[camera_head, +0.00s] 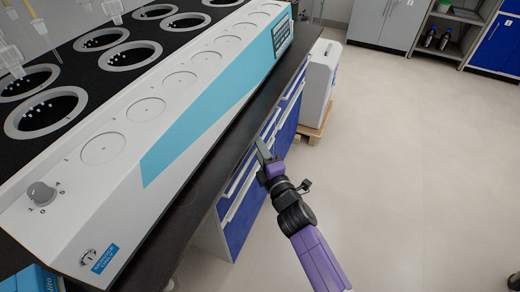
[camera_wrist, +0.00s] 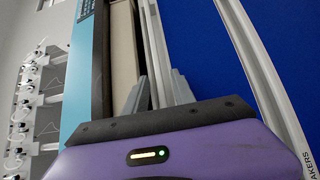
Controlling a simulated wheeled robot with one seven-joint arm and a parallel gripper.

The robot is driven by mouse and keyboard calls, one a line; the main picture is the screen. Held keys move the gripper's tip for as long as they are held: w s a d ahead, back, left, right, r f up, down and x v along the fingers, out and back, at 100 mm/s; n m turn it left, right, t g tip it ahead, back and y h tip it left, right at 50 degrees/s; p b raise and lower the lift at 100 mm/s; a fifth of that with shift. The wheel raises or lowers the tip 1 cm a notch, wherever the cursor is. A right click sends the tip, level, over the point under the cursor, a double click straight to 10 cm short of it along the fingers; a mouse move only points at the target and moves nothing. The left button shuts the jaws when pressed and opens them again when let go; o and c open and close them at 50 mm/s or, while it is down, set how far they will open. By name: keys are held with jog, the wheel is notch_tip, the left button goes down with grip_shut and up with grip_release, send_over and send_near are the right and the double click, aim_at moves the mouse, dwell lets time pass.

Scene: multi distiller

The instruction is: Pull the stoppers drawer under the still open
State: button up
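The blue drawers (camera_head: 239,232) with pale bar handles stand under the black worktop that carries the still (camera_head: 190,90). My gripper (camera_head: 264,150) is at the upper drawer fronts, just below the worktop edge. In the wrist view my gripper (camera_wrist: 158,88) has one grey finger on each side of a pale handle bar (camera_wrist: 153,45), which fills the narrow gap between them. A beige strip (camera_wrist: 123,45) shows between that bar and the dark worktop edge; I cannot tell for sure whether it is the drawer's inside. The stoppers label is not readable.
Another long pale handle (camera_wrist: 262,75) on a blue front runs beside my gripper, with a label ending in "AKERS". A white boxy unit (camera_head: 320,85) stands on a wooden pallet beyond the drawers. The floor (camera_head: 420,170) to the right is clear.

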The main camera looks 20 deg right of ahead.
jog(key=shift+c, duration=0.2)
grip_shut()
dwell(1.1)
